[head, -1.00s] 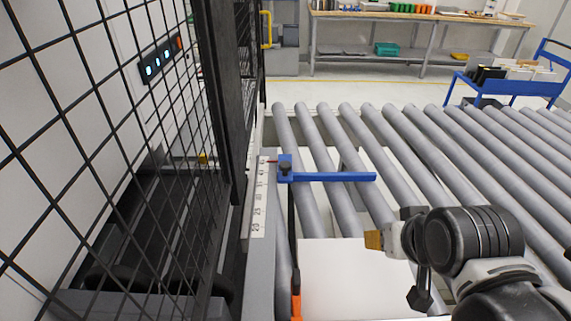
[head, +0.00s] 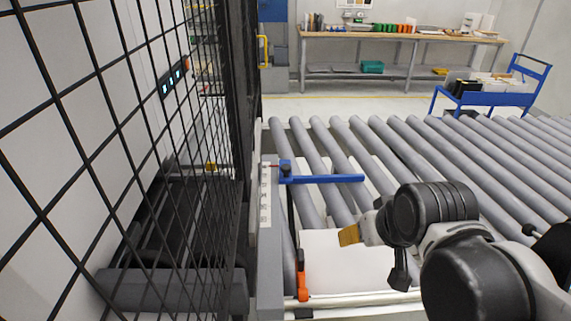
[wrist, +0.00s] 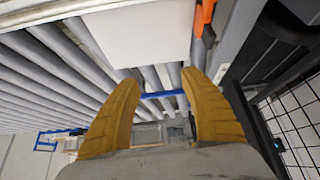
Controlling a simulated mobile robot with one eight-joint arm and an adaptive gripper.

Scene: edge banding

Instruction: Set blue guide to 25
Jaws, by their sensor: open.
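The blue guide (head: 325,179) is a flat bar with a block and dark knob (head: 286,169) at its left end. It lies across the rollers, and its block sits beside a white number scale (head: 265,195). A thin red pointer reaches from the block toward the upper part of the scale; the numbers are too small to read now. My gripper (head: 350,235) is above the white panel, to the lower right of the guide and apart from it. In the wrist view my gripper (wrist: 165,110) has yellow fingers spread apart and empty, with the blue guide (wrist: 160,94) visible beyond them.
A white panel (head: 335,265) lies on the rollers below the guide. An orange-handled clamp (head: 302,275) stands at its left edge. A black mesh fence (head: 130,130) rises on the left. Bare rollers (head: 450,160) extend right. A workbench (head: 400,36) and blue cart (head: 485,98) stand behind.

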